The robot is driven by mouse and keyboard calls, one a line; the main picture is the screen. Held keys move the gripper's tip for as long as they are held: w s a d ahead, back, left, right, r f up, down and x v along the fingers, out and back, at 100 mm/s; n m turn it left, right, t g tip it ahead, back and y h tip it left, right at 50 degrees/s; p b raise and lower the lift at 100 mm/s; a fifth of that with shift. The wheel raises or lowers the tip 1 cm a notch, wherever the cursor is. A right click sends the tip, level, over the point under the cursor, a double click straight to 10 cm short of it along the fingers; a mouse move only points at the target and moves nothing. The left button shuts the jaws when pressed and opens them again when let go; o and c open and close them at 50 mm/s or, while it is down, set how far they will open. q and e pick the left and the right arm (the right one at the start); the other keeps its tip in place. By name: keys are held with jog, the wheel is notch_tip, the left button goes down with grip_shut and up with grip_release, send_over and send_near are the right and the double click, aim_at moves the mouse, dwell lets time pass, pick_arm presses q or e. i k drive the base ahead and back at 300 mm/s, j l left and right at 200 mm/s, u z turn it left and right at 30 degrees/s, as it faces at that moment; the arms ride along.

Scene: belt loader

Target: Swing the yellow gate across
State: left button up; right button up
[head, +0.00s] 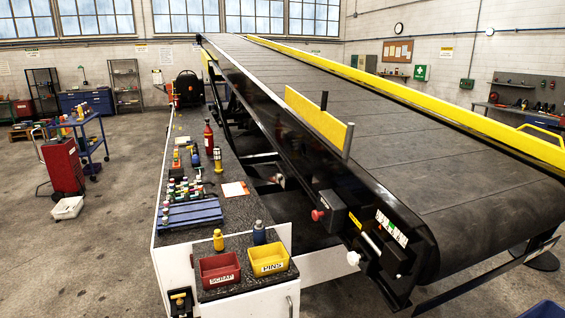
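The yellow gate (313,115) is a flat upright panel beside the near side of the wide dark belt (400,130). It runs roughly along the belt's near edge, not across the belt. A grey post (348,140) stands at its nearer end. A dark upright bar (324,101) rises at the panel, partway along it. Neither of my grippers shows in the head view.
A workbench left of the loader holds bottles, small parts, a blue rack (190,214), a red SCRAP bin (220,273) and a yellow PINS bin (268,260). A red knob (317,215) sticks out from the loader's side. A red cart (63,166) stands on open floor at left.

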aim_at(332, 128)
jog(key=i+j, duration=0.75)
jog(key=i, duration=0.2)
